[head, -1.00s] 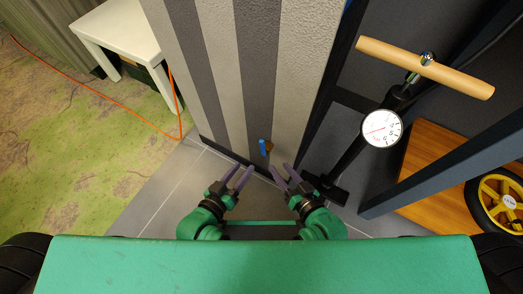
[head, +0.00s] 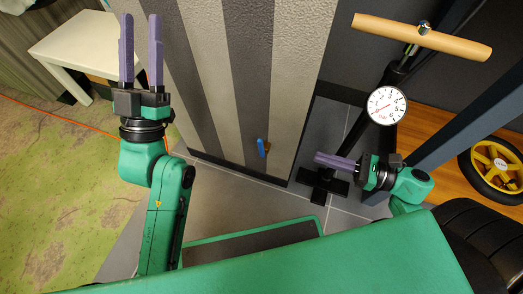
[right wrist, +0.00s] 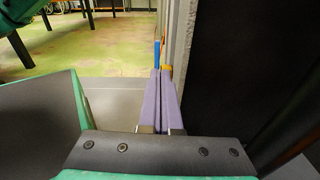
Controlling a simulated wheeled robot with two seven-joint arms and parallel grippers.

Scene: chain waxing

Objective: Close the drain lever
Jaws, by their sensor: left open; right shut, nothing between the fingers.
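In the right wrist view the blue lever (right wrist: 157,53) shows just beyond my fingertips, next to a bit of brass (right wrist: 163,48). My right gripper (head: 317,160) is shut and empty, right of the lever, its fingers pointing left towards it. My left gripper (head: 141,20) is open and empty, raised at the left, well away from the lever.
The striped panel (head: 238,80) rises behind the lever. A floor pump with a wooden handle (head: 420,37) and gauge (head: 386,105) stands close behind my right gripper. A white table (head: 75,45) is at the left. Grey floor (head: 225,195) before the panel is clear.

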